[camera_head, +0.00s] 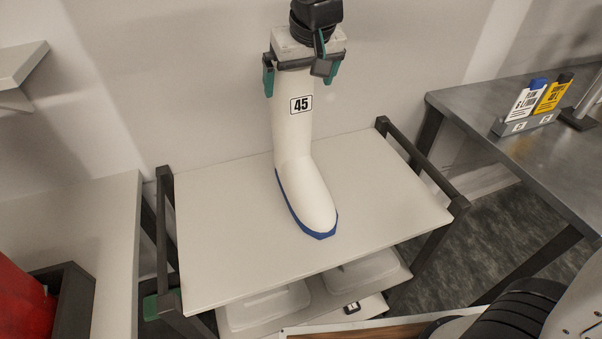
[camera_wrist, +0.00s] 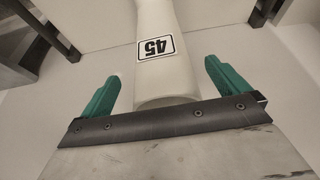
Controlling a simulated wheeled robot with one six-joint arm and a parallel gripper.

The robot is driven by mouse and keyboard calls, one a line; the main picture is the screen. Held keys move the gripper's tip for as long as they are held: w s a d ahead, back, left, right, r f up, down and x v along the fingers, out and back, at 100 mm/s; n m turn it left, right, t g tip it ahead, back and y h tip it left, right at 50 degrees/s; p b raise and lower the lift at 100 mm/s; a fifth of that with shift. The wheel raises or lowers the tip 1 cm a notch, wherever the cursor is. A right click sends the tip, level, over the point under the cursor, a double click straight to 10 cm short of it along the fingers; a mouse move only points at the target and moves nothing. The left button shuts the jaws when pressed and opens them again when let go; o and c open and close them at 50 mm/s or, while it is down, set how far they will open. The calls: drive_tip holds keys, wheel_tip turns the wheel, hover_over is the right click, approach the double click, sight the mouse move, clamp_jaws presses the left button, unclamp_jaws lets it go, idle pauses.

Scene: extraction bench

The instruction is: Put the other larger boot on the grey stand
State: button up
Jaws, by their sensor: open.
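A tall white boot (camera_head: 301,170) with a blue sole and a "45" label stands upright on a pale cart top (camera_head: 220,230). In the wrist view the boot's shaft (camera_wrist: 160,78) shows with the label upside down. My gripper (camera_head: 297,82) is at the top of the shaft, with its green fingers on either side. In the wrist view my gripper (camera_wrist: 165,85) is open, and gaps show between each finger and the shaft. I see no grey stand for boots that I can be sure of, and no second boot.
A metal table (camera_head: 530,130) at the right carries a small grey holder (camera_head: 527,123) with a blue-topped and a yellow card. Dark rails (camera_head: 420,165) edge the cart, with white bins (camera_head: 265,308) below. A white counter (camera_head: 90,220) and red object (camera_head: 22,300) are at left.

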drive_tip(key=shift+x, duration=1.15)
drive_tip(key=c, duration=1.8)
drive_tip(key=shift+c, duration=0.2)
drive_tip(key=shift+r, duration=0.2)
